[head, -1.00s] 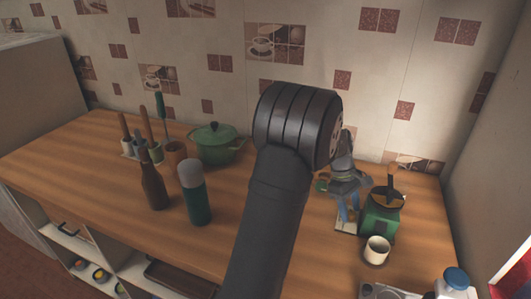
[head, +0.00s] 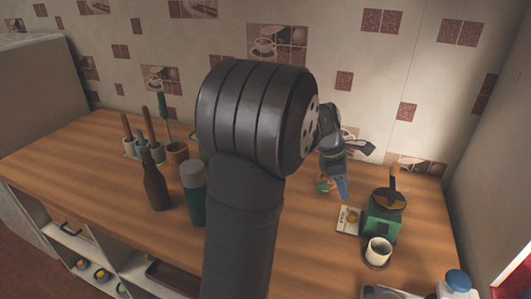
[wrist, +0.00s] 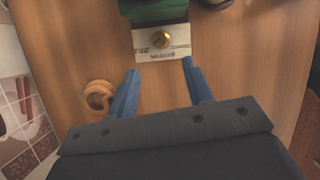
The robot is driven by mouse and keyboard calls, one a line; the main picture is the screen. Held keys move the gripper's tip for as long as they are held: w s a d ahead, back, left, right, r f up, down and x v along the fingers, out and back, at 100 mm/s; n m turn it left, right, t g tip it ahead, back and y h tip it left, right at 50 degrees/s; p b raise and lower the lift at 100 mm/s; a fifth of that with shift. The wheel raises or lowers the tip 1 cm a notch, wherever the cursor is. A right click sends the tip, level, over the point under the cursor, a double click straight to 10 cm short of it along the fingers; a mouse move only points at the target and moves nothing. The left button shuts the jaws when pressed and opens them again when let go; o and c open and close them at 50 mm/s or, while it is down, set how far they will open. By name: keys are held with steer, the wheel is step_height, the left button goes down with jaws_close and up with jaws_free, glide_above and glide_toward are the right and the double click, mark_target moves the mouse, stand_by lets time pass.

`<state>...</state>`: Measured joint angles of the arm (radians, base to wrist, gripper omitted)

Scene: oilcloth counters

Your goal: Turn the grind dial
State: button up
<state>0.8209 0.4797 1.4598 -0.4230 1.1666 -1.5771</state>
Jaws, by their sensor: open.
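The green grinder (head: 382,218) stands at the right of the counter, with a dark hopper and a stick-like handle on top. A white labelled plate (head: 345,226) sits at its left side and bears the small brass grind dial (head: 351,217). In the wrist view the dial (wrist: 161,40) shows on the plate (wrist: 148,54) below the grinder's green edge (wrist: 158,13). My gripper (wrist: 160,69) is open, its blue fingers spread and empty, apart from the dial. In the head view my gripper (head: 342,188) is behind and left of the plate.
A cream mug (head: 378,250) stands in front of the grinder. A round wooden item (wrist: 98,97) lies beside my left finger. A teal-bodied bottle (head: 194,200) and brown bottle (head: 155,185) stand left of my arm. Bare counter (head: 305,235) lies left of the plate.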

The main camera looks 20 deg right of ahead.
steer(key=v, duration=0.7)
steer(key=w+a+m+t+y, duration=0.1)
steer(key=w+a+m+t, duration=0.1)
steer(key=w+a+m, duration=0.7)
steer(key=shift+w+a+f+m+t, duration=0.3)
steer(key=shift+w+a+f+t, duration=0.15)
steer(key=shift+w+a, duration=2.2)
steer(key=shift+s+a, duration=0.2)
steer(key=shift+s, duration=0.1)
steer(key=s+d+r+n+g+h, duration=0.1)
steer(key=s+d+n+g, duration=0.1)
steer(key=s+d+n, duration=0.7)
steer(key=shift+s+d+g, duration=0.35)
steer(key=shift+s+d, duration=1.8)
steer(key=shift+d, duration=0.5)
steer(key=shift+w, duration=0.1)
